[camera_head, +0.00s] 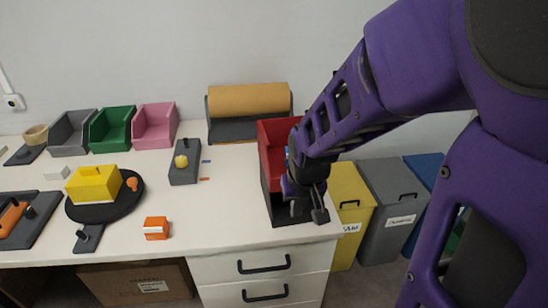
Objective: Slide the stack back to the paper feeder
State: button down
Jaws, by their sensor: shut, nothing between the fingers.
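A red bin (276,134) and a dark bin (266,186) make up what looks like a stack near the right end of the white table. My arm covers their right part, so how they sit together is partly hidden. The paper feeder (250,103), a dark holder with a roll of brown paper, stands against the wall, behind and left of the stack. My gripper (320,212) is shut and empty, pointing down at the front right of the dark bin. I cannot tell whether it touches the bin.
The white table (222,205) is clear left of the stack. A dark block with a yellow knob (182,163), an orange-and-white box (156,228) and a yellow box on a black turntable (94,184) stand farther left. Yellow (352,200) and grey (392,195) waste bins stand beyond the right edge.

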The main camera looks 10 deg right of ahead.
jog(key=x, duration=0.3)
jog(key=w+d+b+x, duration=0.1)
jog(key=x, duration=0.3)
jog(key=b+x, duration=0.1)
jog(key=x, duration=0.3)
jog(key=shift+w+d+r, duration=0.2)
jog(key=shift+w+b, duration=0.3)
jog(key=shift+w, duration=0.35)
